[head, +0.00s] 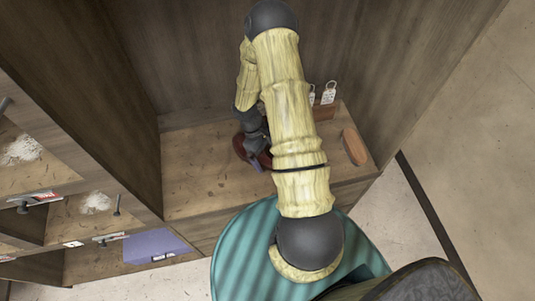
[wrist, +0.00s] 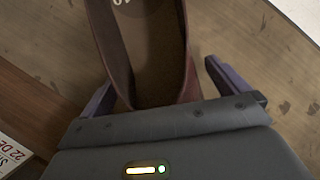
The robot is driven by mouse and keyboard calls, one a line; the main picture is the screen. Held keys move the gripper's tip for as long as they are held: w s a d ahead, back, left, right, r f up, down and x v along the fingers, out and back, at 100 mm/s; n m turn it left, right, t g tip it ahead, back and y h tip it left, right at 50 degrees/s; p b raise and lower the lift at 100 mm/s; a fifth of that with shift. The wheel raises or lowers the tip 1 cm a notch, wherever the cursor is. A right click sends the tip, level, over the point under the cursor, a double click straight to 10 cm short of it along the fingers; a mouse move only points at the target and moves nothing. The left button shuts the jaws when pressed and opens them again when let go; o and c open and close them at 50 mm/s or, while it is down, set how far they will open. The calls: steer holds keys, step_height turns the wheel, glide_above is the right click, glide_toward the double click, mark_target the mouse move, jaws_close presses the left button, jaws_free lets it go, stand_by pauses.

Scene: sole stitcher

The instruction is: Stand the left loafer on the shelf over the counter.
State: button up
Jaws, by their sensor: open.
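A dark red loafer (head: 239,147) lies on the wooden surface (head: 195,180) inside the recess, partly hidden by my arm in the head view. In the wrist view the loafer (wrist: 185,45) shows its open top and brown insole with a number on it. My gripper (head: 257,151) is at the loafer. In the wrist view its two purple fingers are spread, one on each side of the shoe's near end, with my gripper (wrist: 160,78) open around it. A gap shows between the right finger and the shoe. I cannot tell which foot the loafer is for.
A brown oblong object (head: 354,146) lies to the right on the same surface. White tags (head: 328,93) stand near the back wall, and a printed label (wrist: 14,158) shows in the wrist view. Cubbies on the left hold white fibrous bundles (head: 22,149) and a purple box (head: 155,246). The surface left of the loafer is clear.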

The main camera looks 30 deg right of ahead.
steer(key=shift+s, duration=0.1)
steer(key=shift+d, duration=0.1)
steer(key=c, duration=1.3)
steer(key=shift+r, duration=0.1)
step_height(320, 180, up, 10)
steer(key=shift+f+b, duration=0.1)
steer(key=shift+b, duration=0.3)
